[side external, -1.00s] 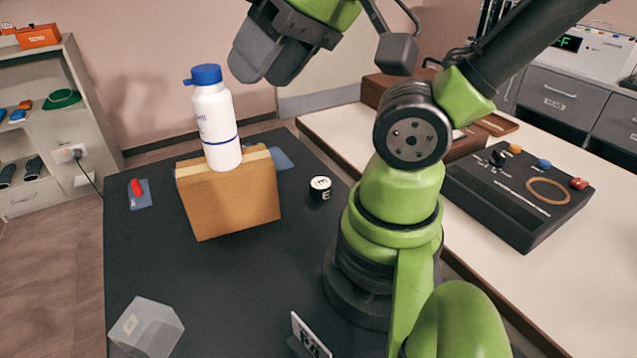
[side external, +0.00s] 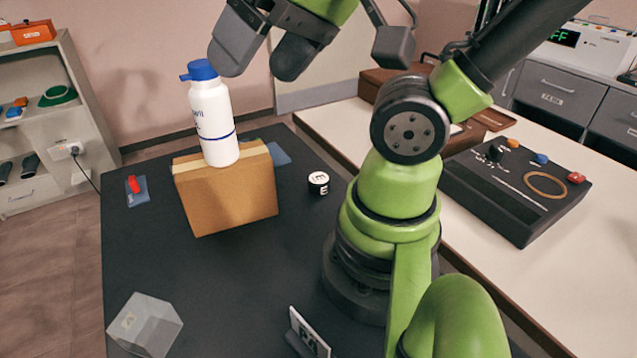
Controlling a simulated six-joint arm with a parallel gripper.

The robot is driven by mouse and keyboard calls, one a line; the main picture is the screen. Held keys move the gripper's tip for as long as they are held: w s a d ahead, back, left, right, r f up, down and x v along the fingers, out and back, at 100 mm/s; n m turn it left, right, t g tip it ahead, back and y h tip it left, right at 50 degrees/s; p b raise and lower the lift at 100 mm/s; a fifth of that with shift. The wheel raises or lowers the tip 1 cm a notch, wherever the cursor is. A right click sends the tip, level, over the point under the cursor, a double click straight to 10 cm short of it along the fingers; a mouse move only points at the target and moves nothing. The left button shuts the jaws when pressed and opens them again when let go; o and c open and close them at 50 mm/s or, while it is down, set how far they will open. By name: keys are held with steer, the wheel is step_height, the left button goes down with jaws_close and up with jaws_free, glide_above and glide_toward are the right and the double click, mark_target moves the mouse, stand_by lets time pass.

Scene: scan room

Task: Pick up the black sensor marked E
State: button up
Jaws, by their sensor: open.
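The black sensor marked E (side external: 318,184) is a small short cylinder with a white top, standing upright on the dark table (side external: 240,290), just right of a cardboard box. My gripper (side external: 252,68) is high above the table near the top of the picture. Its two grey fingers are spread apart with nothing between them. It is up and to the left of the sensor, well clear of it, with its left finger close to the bottle's blue cap in the picture.
A white bottle (side external: 211,115) stands on the cardboard box (side external: 228,196). A red item on a blue pad (side external: 136,190) lies at the left, a clear cube (side external: 146,325) and a small sign (side external: 308,333) at the front. The table between them is clear.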

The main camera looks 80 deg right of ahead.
steer(key=n+g+h, duration=0.2)
steer(key=n+g, duration=0.3)
steer(key=g, duration=0.2)
glide_toward(318, 178)
steer(key=shift+w+a+f, duration=0.1)
steer(key=shift+w+a, duration=0.05)
steer(key=shift+w, duration=0.35)
steer(key=shift+s+f, duration=0.1)
steer(key=shift+f, duration=0.25)
step_height(318, 178, down, 4)
steer(key=shift+f, duration=0.2)
steer(key=shift+s+f, duration=0.15)
steer(key=shift+f, duration=1.1)
steer(key=shift+s+f, duration=0.15)
steer(key=shift+f, duration=1.15)
steer(key=shift+c, duration=0.5)
